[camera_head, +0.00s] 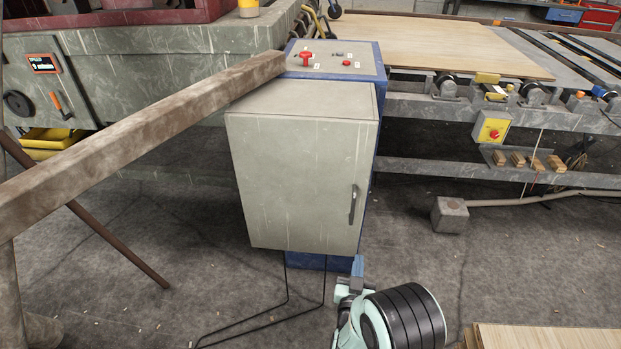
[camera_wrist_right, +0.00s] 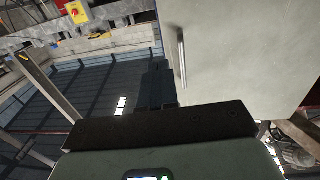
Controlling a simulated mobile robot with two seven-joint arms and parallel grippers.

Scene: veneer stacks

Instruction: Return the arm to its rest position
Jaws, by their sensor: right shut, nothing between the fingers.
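My right arm enters at the bottom of the head view, with its pale green and black wrist. My right gripper (camera_head: 357,266) points away from me, in front of the lower right corner of the grey control cabinet (camera_head: 300,175). Its fingers are shut and empty. In the right wrist view the dark fingers (camera_wrist_right: 156,80) show beyond the black gripper body, with the cabinet door (camera_wrist_right: 245,50) and its handle (camera_wrist_right: 182,58) to their right. I cannot tell the exact gap between gripper and cabinet. My left gripper is not in view.
A wooden beam (camera_head: 130,140) crosses the left side. A panel with red buttons (camera_head: 307,59) tops the cabinet. A conveyor bearing a veneer sheet (camera_head: 430,45) stands behind at right. A pale wood stack (camera_head: 545,337) lies at bottom right.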

